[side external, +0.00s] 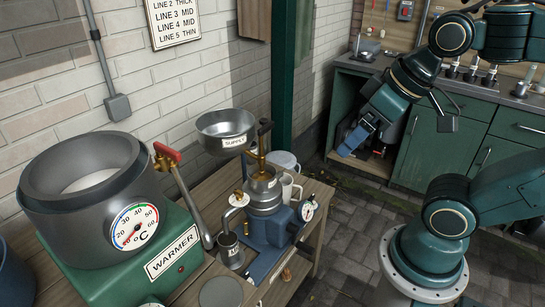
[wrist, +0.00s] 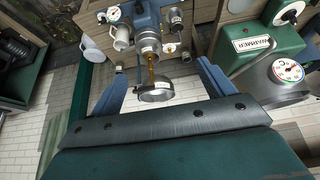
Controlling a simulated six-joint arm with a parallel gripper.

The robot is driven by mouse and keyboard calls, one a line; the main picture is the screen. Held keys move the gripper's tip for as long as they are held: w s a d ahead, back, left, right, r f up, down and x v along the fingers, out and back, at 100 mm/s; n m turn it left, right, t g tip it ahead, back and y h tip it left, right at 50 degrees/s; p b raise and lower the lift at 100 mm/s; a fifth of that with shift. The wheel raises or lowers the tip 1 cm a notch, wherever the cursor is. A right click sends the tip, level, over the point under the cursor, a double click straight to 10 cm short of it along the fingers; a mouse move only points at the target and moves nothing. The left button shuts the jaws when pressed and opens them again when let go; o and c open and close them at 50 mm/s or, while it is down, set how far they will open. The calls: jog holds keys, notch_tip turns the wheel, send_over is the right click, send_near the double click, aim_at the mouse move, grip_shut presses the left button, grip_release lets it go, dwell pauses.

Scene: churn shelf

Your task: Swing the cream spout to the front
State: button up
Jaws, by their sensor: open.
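The separator (side external: 264,190) stands on the wooden bench, with a steel bowl marked SUPPLY (side external: 226,128) above it and a brass column. A curved metal spout (side external: 233,213) leaves its left side above a small steel can (side external: 231,251). I cannot read a label that marks it as the cream spout. In the wrist view the separator (wrist: 147,42) appears upside down, beyond the bowl (wrist: 155,93). My gripper (side external: 352,141) is open and empty, well right of and behind the separator in the side view. Its blue fingers (wrist: 160,72) flank the bowl in the wrist view, apart from it.
A green warmer (side external: 175,258) with a grey pot (side external: 88,185) and a red-handled tap (side external: 168,155) stands left. White mugs (side external: 288,186) and a dial gauge (side external: 308,210) are close by the separator. A green post (side external: 283,70) rises behind. Open paved floor lies right of the bench.

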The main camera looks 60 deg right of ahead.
jog(key=shift+w+r, duration=0.1)
jog(key=shift+w, duration=0.05)
jog(key=c, duration=0.9)
jog(key=shift+w+a+r+n, duration=0.1)
jog(key=shift+w+r+n, duration=0.15)
jog(key=shift+w, duration=0.3)
jog(key=w+a+f+n+g, duration=0.1)
jog(key=w+n+g, duration=0.15)
jog(key=w, duration=0.65)
jog(key=w+a+f+n+g, duration=0.15)
jog(key=w+n, duration=0.25)
jog(key=w, duration=0.5)
jog(key=w+a+f+n+g, duration=0.1)
jog(key=w+f+n, duration=0.1)
jog(key=w+f, duration=0.2)
jog(key=w+f+n+g, duration=0.1)
jog(key=w+f+n, duration=0.1)
jog(key=w+f, duration=0.3)
jog(key=w+a+f+n+g, duration=0.1)
jog(key=w+f+n+g, duration=0.1)
jog(key=f, duration=0.5)
jog(key=shift+w+a+f+n+y, duration=0.2)
jog(key=shift+w+n, duration=0.05)
jog(key=shift+w, duration=0.35)
jog(key=shift+w+a+f+n+y, duration=0.15)
jog(key=shift+w+n+y, duration=0.1)
jog(key=shift+w, duration=0.3)
